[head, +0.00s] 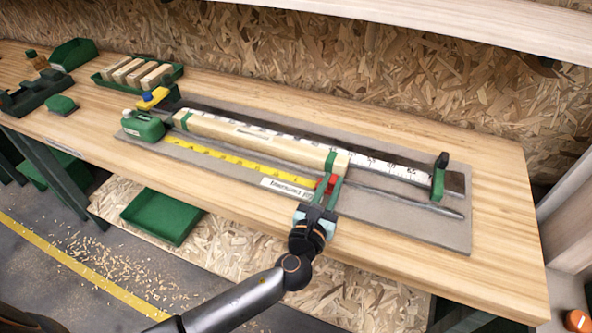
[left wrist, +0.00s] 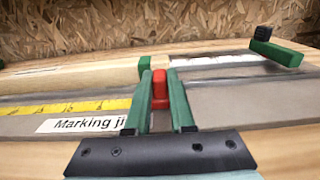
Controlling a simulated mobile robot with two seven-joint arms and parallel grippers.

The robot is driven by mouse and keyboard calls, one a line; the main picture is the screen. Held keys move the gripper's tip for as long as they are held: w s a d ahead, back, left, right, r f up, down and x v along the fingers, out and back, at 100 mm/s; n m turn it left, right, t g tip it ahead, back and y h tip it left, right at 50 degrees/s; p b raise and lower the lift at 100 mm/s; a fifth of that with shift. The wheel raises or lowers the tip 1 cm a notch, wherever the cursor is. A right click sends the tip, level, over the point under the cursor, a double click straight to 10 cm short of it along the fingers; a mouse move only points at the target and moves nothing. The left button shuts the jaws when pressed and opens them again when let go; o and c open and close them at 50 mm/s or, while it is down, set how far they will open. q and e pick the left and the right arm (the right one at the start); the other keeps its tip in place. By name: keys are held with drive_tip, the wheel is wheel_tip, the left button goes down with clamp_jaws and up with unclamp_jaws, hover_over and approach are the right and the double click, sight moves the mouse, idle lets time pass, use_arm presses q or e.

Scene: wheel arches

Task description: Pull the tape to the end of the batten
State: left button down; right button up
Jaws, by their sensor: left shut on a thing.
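The green tape case (head: 143,126) sits at the left end of the grey jig board. The yellow tape (head: 235,165) runs out of it to the right, along the near side of the pale wooden batten (head: 250,138). The tape also shows in the left wrist view (left wrist: 65,107). A red tab (head: 327,183) is at its right end, close to the batten's right end. My left gripper (head: 327,188) is shut on the red tab, which stands between its green fingers in the left wrist view (left wrist: 160,88). The fingers hide the tape just behind the tab. My right gripper is out of view.
A white scale (head: 395,170) lies behind the batten, with a green, black-topped stop (head: 438,180) at right. A dark rod (head: 415,200) lies on the grey board (head: 455,235). A green tray (head: 112,76) of wood blocks stands back left. The bench's right end is clear.

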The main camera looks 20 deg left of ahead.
sight(352, 203)
use_arm(q)
drive_tip(key=shift+s+d, duration=0.2)
drive_tip(key=shift+d, duration=2.5)
drive_tip(key=c, duration=0.8)
unclamp_jaws()
drive_tip(key=shift+o, duration=0.2)
drive_tip(key=shift+a, duration=0.1)
